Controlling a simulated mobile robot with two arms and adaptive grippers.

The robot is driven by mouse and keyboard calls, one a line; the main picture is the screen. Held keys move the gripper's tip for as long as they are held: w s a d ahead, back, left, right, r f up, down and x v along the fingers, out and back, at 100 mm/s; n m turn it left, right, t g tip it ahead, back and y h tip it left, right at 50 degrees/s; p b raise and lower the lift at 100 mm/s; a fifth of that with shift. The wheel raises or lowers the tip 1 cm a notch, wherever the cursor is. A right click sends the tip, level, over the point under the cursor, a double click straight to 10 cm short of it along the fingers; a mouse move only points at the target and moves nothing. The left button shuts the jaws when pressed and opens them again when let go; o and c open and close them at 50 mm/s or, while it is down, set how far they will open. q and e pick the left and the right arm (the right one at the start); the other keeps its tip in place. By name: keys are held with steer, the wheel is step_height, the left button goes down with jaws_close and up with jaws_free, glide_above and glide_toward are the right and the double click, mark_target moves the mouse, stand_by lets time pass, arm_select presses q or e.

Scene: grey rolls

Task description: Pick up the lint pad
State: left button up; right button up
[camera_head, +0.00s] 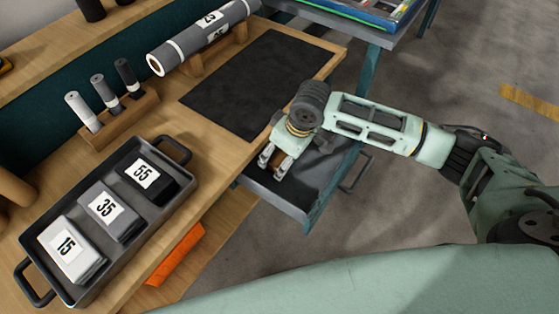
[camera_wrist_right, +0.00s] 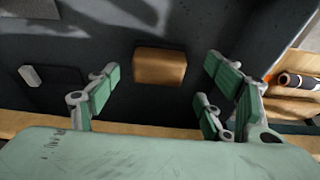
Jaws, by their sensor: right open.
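A small brown block (camera_wrist_right: 160,67), which looks like the lint pad, lies on the dark floor of an open drawer (camera_head: 283,204). In the head view a bit of brown (camera_head: 286,163) shows between my right fingers. My right gripper (camera_head: 271,163) is over the drawer, pointing down, open and empty. In the right wrist view the open fingers (camera_wrist_right: 158,88) stand apart on either side of the block, which lies a little beyond them. I cannot tell the exact height above it. My left gripper is not in view.
The drawer also holds a dark flat piece (camera_wrist_right: 62,76) with a small pale block (camera_wrist_right: 29,76). An orange item (camera_head: 177,255) lies below the bench edge.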

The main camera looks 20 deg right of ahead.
steer(key=shift+x, duration=0.85)
steer(key=shift+w+f, duration=0.1)
steer(key=shift+f, duration=0.35)
steer(key=shift+c, duration=0.7)
steer(key=c, duration=1.1)
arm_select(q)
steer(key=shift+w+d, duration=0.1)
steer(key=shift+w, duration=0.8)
